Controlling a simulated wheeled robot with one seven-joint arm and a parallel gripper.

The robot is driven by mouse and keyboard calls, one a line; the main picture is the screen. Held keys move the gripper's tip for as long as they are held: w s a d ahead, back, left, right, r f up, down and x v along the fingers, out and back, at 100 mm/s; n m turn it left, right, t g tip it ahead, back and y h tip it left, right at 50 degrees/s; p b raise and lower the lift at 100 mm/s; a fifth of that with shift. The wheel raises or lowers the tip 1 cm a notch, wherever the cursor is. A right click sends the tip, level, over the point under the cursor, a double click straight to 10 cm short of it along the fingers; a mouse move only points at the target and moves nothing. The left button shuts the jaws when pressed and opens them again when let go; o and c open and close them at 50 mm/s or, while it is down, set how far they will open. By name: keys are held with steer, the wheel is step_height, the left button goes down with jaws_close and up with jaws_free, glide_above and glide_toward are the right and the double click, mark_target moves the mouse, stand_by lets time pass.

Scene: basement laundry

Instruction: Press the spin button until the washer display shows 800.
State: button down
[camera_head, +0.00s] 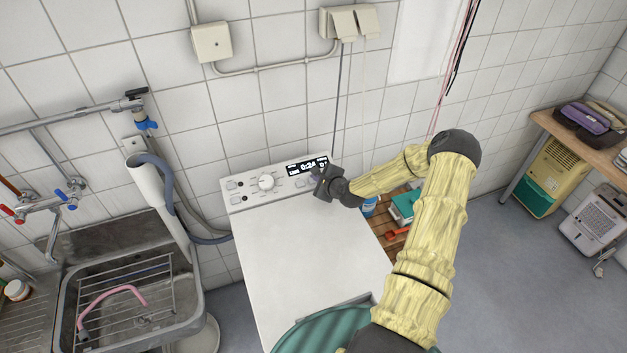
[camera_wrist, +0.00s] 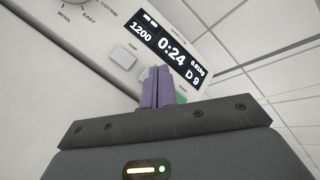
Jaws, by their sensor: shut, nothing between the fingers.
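The white washer (camera_head: 300,245) has a control panel with a black display (camera_head: 307,166) at its right end. In the wrist view the lit display (camera_wrist: 172,50) reads 1200, 0:24 and D 9. My gripper (camera_head: 318,178) is over the panel's right part, just below the display. Its purple fingers (camera_wrist: 157,76) are shut and empty, with the tips close to the display's lower edge; I cannot tell if they touch the panel. A pale square button (camera_wrist: 124,57) lies left of the fingers. A green button (camera_wrist: 181,97) is partly hidden right of them. I cannot read which button is spin.
A round programme dial (camera_head: 267,183) sits on the panel left of the display. A steel sink (camera_head: 130,295) stands left of the washer. A green ribbed thing (camera_head: 325,330) is at the washer's front. Open floor lies to the right.

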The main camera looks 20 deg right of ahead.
steer(key=shift+f, duration=0.15)
stand_by(0.4)
steer(key=shift+w+f+b, duration=0.1)
steer(key=shift+f+b, duration=0.15)
steer(key=shift+b, duration=0.2)
steer(key=shift+w+f+b, duration=0.1)
steer(key=shift+f+b, duration=0.25)
steer(key=shift+f, duration=0.05)
stand_by(0.5)
steer(key=shift+r, duration=0.15)
steer(key=shift+s+r+p, duration=0.25)
steer(key=shift+r+p, duration=0.2)
steer(key=shift+r, duration=0.2)
steer(key=shift+r, duration=0.1)
steer(key=shift+s+r+p, duration=0.2)
steer(key=shift+r+p, duration=0.4)
steer(key=shift+r, duration=0.2)
steer(key=shift+s+r+p, duration=0.25)
steer(key=shift+r+p, duration=0.3)
steer(key=shift+r, duration=0.2)
steer(key=shift+s+r+p, duration=0.2)
steer(key=shift+r+p, duration=0.4)
steer(key=shift+r, duration=0.2)
steer(key=shift+f, duration=0.1)
